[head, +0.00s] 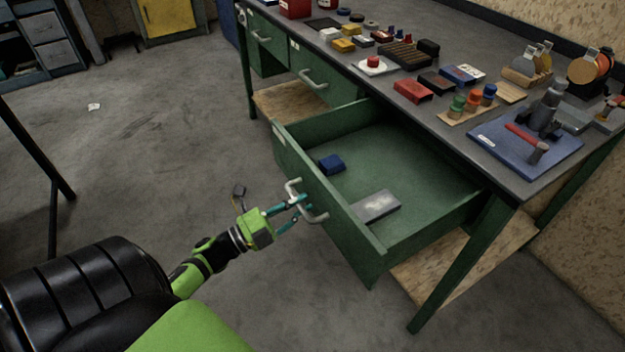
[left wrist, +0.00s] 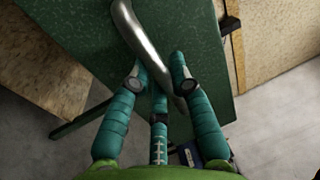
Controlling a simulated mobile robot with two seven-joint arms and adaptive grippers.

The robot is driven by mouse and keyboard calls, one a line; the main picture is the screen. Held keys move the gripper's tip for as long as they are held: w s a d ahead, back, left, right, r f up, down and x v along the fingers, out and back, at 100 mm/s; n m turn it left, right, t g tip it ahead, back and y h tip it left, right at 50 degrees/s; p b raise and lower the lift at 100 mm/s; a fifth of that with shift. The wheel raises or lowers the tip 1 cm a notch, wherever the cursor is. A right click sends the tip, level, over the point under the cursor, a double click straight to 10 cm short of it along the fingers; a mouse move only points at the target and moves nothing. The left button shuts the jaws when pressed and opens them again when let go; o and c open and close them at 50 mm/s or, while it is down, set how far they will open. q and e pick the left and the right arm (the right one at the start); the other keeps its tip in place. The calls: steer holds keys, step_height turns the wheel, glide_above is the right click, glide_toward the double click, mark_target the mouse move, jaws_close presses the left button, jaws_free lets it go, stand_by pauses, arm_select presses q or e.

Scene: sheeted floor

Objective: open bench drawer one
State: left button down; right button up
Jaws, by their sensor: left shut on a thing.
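A green bench drawer (head: 430,150) is pulled far out from under the grey-topped bench in the head view. Its front (head: 340,215) carries a pale metal bar handle (head: 318,216). My left gripper (head: 301,203) is shut on this handle, with its teal fingers around the bar. The left wrist view shows the handle (left wrist: 150,45) running between the fingers of the left gripper (left wrist: 160,88), against the green drawer front (left wrist: 185,35). Inside the drawer lie a blue block (head: 331,164) and a flat grey box (head: 376,207). My right gripper is not in view.
Two other drawers with handles, a left one (head: 262,38) and a middle one (head: 313,80), are closed. The bench top (head: 330,45) holds many small items, including a blue mat (head: 500,150) with a red-handled tool. Grey floor (head: 150,150) is open to the left.

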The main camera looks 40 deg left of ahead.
arm_select(q)
steer(key=v, duration=0.4)
steer(key=shift+s+r, duration=0.2)
steer(key=shift+r, duration=0.25)
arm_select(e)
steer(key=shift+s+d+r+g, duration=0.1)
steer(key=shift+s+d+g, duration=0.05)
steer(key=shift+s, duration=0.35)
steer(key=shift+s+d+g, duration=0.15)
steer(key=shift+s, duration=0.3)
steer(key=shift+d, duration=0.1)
arm_select(q)
steer(key=c, duration=1.1)
jaws_free()
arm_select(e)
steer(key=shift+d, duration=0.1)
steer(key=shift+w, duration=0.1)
arm_select(q)
steer(key=v, duration=1.2)
steer(key=shift+a, duration=0.15)
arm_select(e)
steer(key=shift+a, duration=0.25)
